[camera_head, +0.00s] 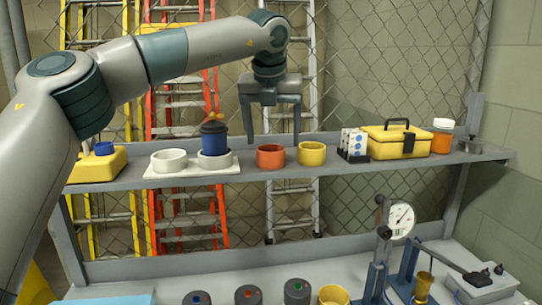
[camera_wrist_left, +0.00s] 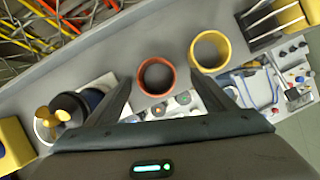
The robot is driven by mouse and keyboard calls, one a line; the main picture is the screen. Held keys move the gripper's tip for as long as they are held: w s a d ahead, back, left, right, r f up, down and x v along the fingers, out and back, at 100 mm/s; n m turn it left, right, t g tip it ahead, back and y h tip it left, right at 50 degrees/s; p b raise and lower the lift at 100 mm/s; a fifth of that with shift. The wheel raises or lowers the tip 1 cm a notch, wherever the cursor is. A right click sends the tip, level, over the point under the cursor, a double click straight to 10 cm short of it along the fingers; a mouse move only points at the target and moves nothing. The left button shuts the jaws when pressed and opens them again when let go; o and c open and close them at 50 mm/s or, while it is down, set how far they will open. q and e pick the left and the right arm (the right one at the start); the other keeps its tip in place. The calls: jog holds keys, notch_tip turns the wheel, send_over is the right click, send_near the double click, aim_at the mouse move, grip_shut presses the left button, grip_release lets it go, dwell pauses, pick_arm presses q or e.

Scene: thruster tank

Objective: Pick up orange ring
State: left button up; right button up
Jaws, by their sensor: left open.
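The orange ring (camera_head: 270,156) stands on the grey shelf, a short open cylinder. It also shows in the left wrist view (camera_wrist_left: 156,76), seen from above, just beyond and between the fingertips. My left gripper (camera_head: 273,140) points down above the orange ring, with its fingers apart and nothing between them. In the left wrist view the gripper (camera_wrist_left: 160,85) is open, one finger on each side of the ring's near side. Whether a finger touches the ring cannot be told. My right gripper is not in view.
A yellow ring (camera_head: 311,153) stands close right of the orange ring. Left is a white tray (camera_head: 192,170) with a white ring (camera_head: 169,160) and a blue and black thruster part (camera_head: 214,138). Farther right are a small vial rack (camera_head: 353,145) and a yellow toolbox (camera_head: 398,141). A chain-link fence is behind.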

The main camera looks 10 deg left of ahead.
aim_at(271, 147)
pick_arm(q)
jog(key=shift+w+a+f+p, duration=0.15)
jog(key=shift+f+p, duration=0.1)
jog(key=shift+p, duration=0.05)
jog(key=p+x, duration=0.1)
jog(key=x, duration=0.2)
jog(key=shift+a+p, duration=0.25)
jog(key=shift+p, duration=0.15)
jog(key=shift+w+f, duration=0.25)
jog(key=shift+f, duration=0.25)
jog(key=c, duration=1.1)
